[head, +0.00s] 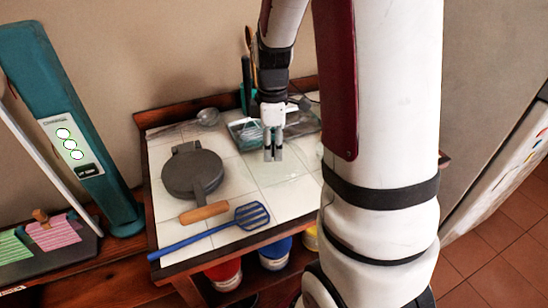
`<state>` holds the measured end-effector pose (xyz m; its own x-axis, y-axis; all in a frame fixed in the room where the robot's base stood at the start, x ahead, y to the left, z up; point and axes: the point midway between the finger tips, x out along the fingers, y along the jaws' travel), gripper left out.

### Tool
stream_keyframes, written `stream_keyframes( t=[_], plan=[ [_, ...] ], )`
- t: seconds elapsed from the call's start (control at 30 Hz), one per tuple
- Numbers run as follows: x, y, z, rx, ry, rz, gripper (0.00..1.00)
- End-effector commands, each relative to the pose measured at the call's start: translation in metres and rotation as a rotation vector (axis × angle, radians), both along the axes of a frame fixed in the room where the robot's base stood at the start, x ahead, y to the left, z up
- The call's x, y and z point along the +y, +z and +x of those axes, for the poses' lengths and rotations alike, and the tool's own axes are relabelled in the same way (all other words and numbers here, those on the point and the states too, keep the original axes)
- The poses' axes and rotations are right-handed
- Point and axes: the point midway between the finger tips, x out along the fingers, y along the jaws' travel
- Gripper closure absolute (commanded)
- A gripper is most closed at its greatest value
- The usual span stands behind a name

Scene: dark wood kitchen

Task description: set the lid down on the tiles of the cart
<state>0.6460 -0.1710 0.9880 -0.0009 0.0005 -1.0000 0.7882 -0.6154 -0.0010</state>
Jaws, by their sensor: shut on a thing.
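The cart's white tile top (240,174) has a wooden rim and stands against the wall. My gripper (273,156) points down over the back middle of the tiles, its fingers close together. I cannot tell whether the lid touches the tiles. A clear greenish glass container (246,132) lies behind and beside the fingers.
A round grey iron press (191,174) with a wooden handle (204,212) lies on the left tiles. A blue slotted spatula (212,231) lies along the front. Bare tiles show between press and gripper. My arm hides the cart's right side. Red and blue tins (275,255) stand below.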

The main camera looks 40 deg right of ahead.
Motion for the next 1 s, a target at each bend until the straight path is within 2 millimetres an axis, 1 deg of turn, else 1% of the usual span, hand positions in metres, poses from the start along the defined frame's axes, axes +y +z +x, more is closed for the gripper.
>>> stream_keyframes(
  t=[0.17, 0.3, 0.4, 0.8, 0.83, 0.87, 0.9, 0.93, 1.0],
  plan=[
    [0.0, -0.015, 0.0, 0.002, -0.001, 0.001, 1.0],
    [0.0, -0.035, 0.0, 0.002, -0.001, 0.001, 1.0],
    [0.0, -0.044, 0.0, 0.001, -0.001, 0.001, 1.0],
    [0.0, -0.049, 0.001, -0.001, -0.001, 0.0, 1.0],
    [0.0, -0.049, 0.001, -0.001, -0.001, 0.0, 0.69],
    [0.0, -0.049, 0.0, -0.001, -0.001, 0.0, 0.62],
    [0.0, -0.049, 0.0, -0.001, -0.001, 0.001, 0.53],
    [0.0, -0.049, 0.0, -0.001, -0.001, 0.001, 0.51],
    [0.0, -0.049, 0.0, -0.001, -0.001, 0.001, 0.51]
  ],
)
